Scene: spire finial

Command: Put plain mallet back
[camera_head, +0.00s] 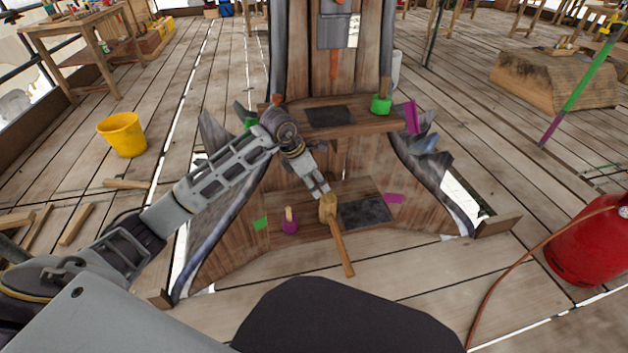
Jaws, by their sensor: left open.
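The plain wooden mallet (338,238) is at the lower shelf (305,228) of the wooden spire, with its head up by my gripper and its handle slanting down toward the front. My left gripper (322,191) is open, with its fingertips right at the mallet's head; I cannot tell whether they touch it. A dark pad (365,213) lies on the lower shelf just right of the mallet head. Another dark pad (331,116) lies on the upper shelf (365,124). My right gripper is not in view.
A purple-headed mallet (290,225) stands left on the lower shelf. A green-headed mallet (381,103) stands right on the upper shelf. Green and purple tags mark the sides. A yellow bucket (122,134) and red gas cylinder (590,243) stand on the plank floor.

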